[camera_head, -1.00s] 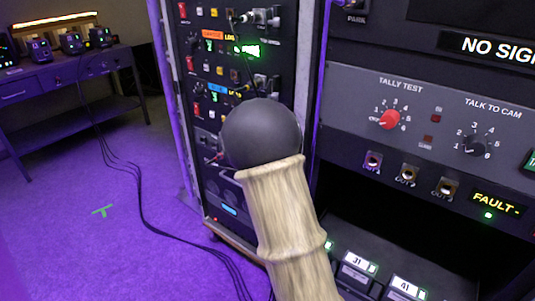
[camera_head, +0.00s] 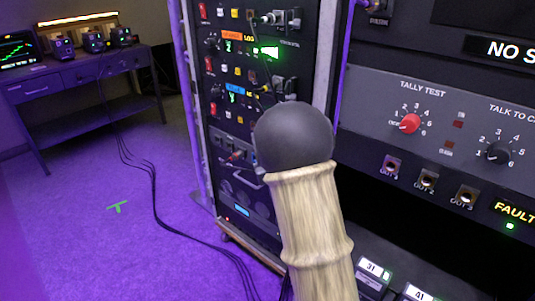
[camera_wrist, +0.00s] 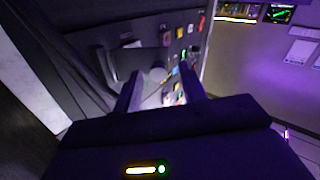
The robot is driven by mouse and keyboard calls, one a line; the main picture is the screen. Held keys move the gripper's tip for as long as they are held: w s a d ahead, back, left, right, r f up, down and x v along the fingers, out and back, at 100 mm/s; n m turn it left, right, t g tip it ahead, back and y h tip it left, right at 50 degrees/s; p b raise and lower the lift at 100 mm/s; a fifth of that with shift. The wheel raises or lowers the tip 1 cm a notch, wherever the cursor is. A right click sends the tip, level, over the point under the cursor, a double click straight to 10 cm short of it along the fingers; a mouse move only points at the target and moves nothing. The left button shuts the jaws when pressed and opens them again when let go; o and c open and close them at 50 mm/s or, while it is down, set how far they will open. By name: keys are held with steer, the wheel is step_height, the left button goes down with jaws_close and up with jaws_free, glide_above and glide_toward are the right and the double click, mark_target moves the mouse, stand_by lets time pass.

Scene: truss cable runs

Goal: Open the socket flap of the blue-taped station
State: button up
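The blue-taped station (camera_head: 237,87) is on the dark rack panel left of centre in the head view, below the orange-taped row (camera_head: 234,37). My arm and its dark round joint cover the panel just below and right of it. I cannot make out whether its socket flap is open or shut. In the wrist view, the rack panel (camera_wrist: 190,45) lies tilted beyond my gripper (camera_wrist: 160,92). The two dark fingers stand apart, with nothing visible held between them. In the head view, my gripper is hidden behind my arm.
A second console (camera_head: 430,110) with knobs and jacks fills the right. Black cables (camera_head: 153,190) run across the purple floor from the rack to a bench (camera_head: 85,75) at the back left.

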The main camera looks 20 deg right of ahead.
steer(key=shift+s+d, duration=0.15)
steer(key=shift+d, duration=0.05)
steer(key=s+b, duration=1.4)
steer(key=s, duration=0.3)
steer(key=shift+a, duration=0.45)
steer(key=shift+c, duration=0.2)
